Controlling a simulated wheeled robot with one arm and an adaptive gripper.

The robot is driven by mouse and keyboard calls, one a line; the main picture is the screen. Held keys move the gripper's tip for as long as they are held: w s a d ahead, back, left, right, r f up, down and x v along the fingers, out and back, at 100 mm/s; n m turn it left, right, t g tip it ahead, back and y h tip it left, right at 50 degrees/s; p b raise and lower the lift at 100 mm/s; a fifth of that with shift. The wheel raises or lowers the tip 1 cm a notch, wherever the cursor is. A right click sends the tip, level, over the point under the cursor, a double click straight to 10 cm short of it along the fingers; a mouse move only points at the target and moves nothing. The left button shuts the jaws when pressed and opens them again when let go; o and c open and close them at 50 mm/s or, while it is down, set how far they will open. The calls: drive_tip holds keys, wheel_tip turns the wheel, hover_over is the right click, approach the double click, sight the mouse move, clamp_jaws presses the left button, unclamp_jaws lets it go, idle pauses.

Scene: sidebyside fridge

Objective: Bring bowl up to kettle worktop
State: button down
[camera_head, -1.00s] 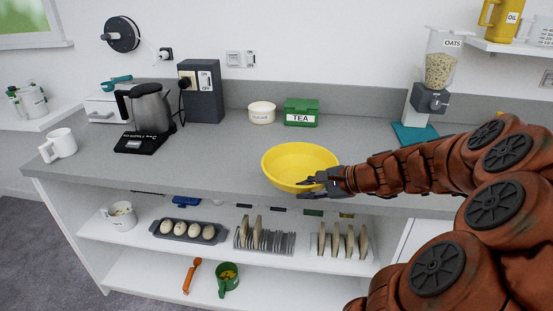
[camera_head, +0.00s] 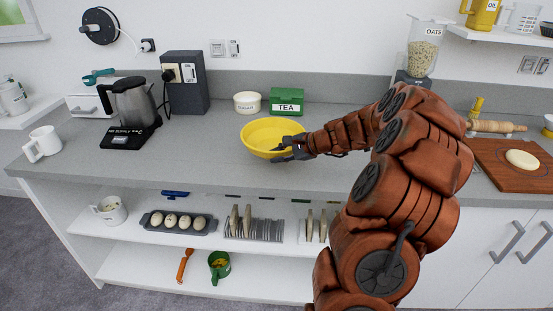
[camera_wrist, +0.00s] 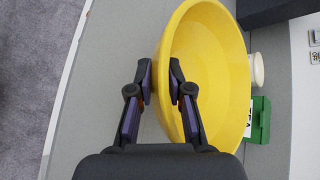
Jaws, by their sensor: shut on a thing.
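The yellow bowl (camera_head: 268,133) is upright over the grey worktop (camera_head: 205,150), in front of the green tea box; I cannot tell whether its base touches the worktop. My gripper (camera_head: 287,150) is shut on the bowl's near right rim. In the wrist view my gripper (camera_wrist: 161,85) has one finger on each side of the wall of the bowl (camera_wrist: 215,70), which looks empty. The kettle (camera_head: 132,102) stands on its black base at the left of the same worktop, apart from the bowl.
A white mug (camera_head: 43,144) stands at the left end. A sugar pot (camera_head: 247,102) and the tea box (camera_head: 287,101) stand behind the bowl. Worktop between kettle and bowl is clear. A board with dough (camera_head: 510,163) is at right. Shelves below hold eggs (camera_head: 178,222) and racks.

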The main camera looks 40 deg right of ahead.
drive_tip(key=shift+w+d+f, duration=0.1)
drive_tip(key=shift+w+d, duration=0.3)
drive_tip(key=shift+w, duration=0.45)
drive_tip(key=shift+f+p, duration=0.6)
drive_tip(key=shift+f, duration=1.05)
drive_tip(key=shift+f, duration=0.15)
drive_tip(key=c, duration=1.1)
unclamp_jaws()
drive_tip(key=shift+o, duration=0.2)
drive_tip(key=shift+s, duration=0.1)
